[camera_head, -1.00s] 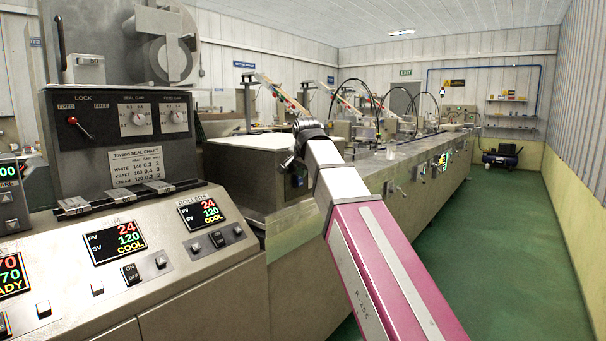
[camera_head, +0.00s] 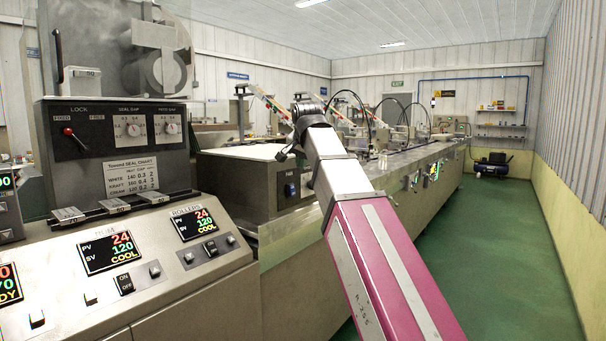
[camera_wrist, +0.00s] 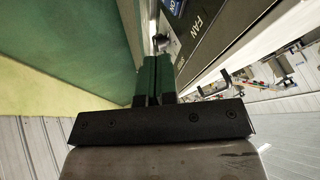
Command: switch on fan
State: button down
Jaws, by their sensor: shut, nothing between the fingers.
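The fan switch (camera_head: 291,190) is a small blue rocker on the dark front face of a grey machine box, just left of my arm in the head view. Its blue part shows at the top edge of the wrist view (camera_wrist: 173,5), cut off by the frame, beside the white FAN label (camera_wrist: 198,22). My gripper (camera_wrist: 154,62) is shut and empty, with its two green fingers side by side. In the wrist view the fingers point toward the panel's edge, below the switch. Whether they touch anything cannot be told. In the head view my wrist hides most of the gripper.
A control console (camera_head: 150,290) with lit displays stands at the left. The long machine bench (camera_head: 410,165) runs back behind my arm. Green floor (camera_head: 500,250) lies free at the right, along the yellow-based wall. A compressor (camera_head: 492,163) stands far back.

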jog(key=shift+s+a+r, duration=0.1)
jog(key=shift+s+r, duration=0.2)
jog(key=shift+r, duration=0.25)
jog(key=shift+s+a+r, duration=0.1)
jog(key=shift+s+r, duration=0.15)
jog(key=shift+r, duration=0.3)
jog(key=d+f+n+g+h, duration=0.15)
jog(key=d+f, duration=0.35)
jog(key=f, duration=1.3)
jog(key=d+f+n+g+y, duration=0.15)
jog(key=d+f, duration=0.35)
jog(key=f, duration=1.3)
jog(key=s+d+f+n+g, duration=0.1)
jog(key=s+d+f, duration=0.2)
jog(key=f, duration=0.5)
jog(key=s+d+f+n+g, duration=0.1)
jog(key=s+d+f, duration=0.2)
jog(key=s+f, duration=0.3)
jog(key=s+d+f+g+h, duration=0.1)
jog(key=s+f, duration=0.4)
jog(key=f, duration=0.7)
jog(key=shift+d+f+n+g, duration=0.25)
jog(key=shift+d+n+g, duration=0.2)
jog(key=shift+d, duration=0.55)
